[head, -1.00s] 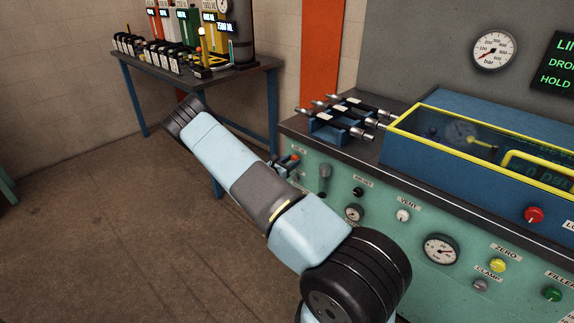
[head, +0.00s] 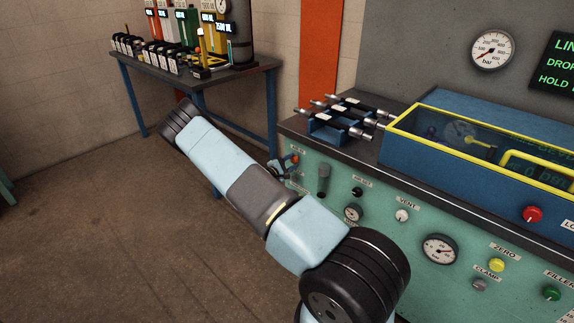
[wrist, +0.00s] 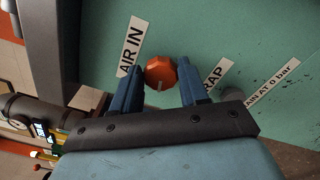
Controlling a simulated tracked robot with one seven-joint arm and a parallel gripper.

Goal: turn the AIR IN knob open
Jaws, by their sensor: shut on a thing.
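The AIR IN knob (wrist: 160,73) is orange-red, with a pale mark near its lower edge in the wrist view. It sits on the green panel beside the AIR IN label (wrist: 132,48). My gripper (wrist: 158,80) has one blue finger on each side of the knob and is shut on it. In the head view, the knob (head: 295,159) is a small red spot at the panel's left end, with my gripper (head: 287,165) at it. My arm hides part of that area.
A partly covered label (wrist: 215,75) and a grey round part (wrist: 233,93) lie right of the fingers. Vent knob (head: 402,216) and gauges are farther right.

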